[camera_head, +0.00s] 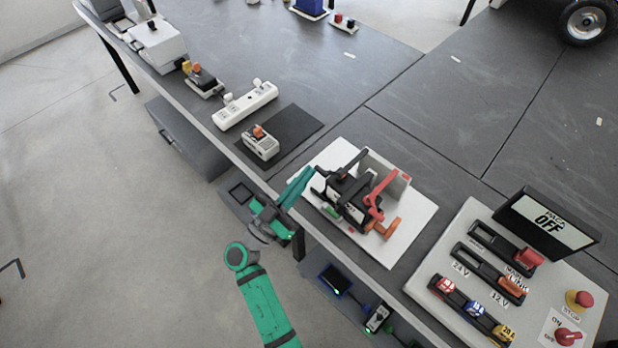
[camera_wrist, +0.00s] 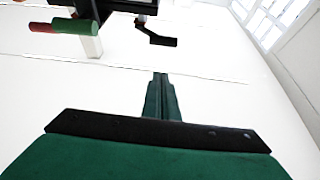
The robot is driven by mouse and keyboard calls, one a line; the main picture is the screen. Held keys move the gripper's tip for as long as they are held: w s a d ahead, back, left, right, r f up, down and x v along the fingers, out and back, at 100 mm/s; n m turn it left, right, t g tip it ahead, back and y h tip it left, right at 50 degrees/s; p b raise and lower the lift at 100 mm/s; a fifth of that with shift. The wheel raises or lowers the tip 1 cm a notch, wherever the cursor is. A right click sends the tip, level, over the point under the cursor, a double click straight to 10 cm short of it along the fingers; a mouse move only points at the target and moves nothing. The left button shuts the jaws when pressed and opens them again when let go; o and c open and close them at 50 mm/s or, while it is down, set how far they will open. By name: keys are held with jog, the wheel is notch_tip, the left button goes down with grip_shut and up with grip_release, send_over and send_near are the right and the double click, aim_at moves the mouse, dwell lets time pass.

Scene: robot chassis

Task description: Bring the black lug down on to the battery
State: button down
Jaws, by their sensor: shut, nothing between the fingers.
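The battery (camera_head: 348,203) is a dark box on a white board on the bench. A black lug arm (camera_head: 357,160) shows at its top and back left in the head view, and a red arm (camera_head: 375,194) stands over its right side. In the wrist view a black bent piece (camera_wrist: 156,37), which may be the black lug, hangs ahead of the fingers, a little above them in the picture. My gripper (camera_head: 308,171) is shut and empty, beside the left end of the battery. Its closed fingertips (camera_wrist: 160,75) point at the pale background and look apart from the bent piece.
The white board (camera_head: 405,245) bears the battery and an orange handle (camera_head: 384,229). A red-and-green cylinder (camera_wrist: 64,27) shows upper left in the wrist view. A small grey device (camera_head: 261,146) sits behind on a dark mat.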

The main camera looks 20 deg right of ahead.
jog(key=s+a+f, duration=0.3)
jog(key=a+f, duration=0.1)
jog(key=f, duration=0.3)
jog(key=shift+a+f, duration=0.35)
jog(key=shift+f, duration=0.05)
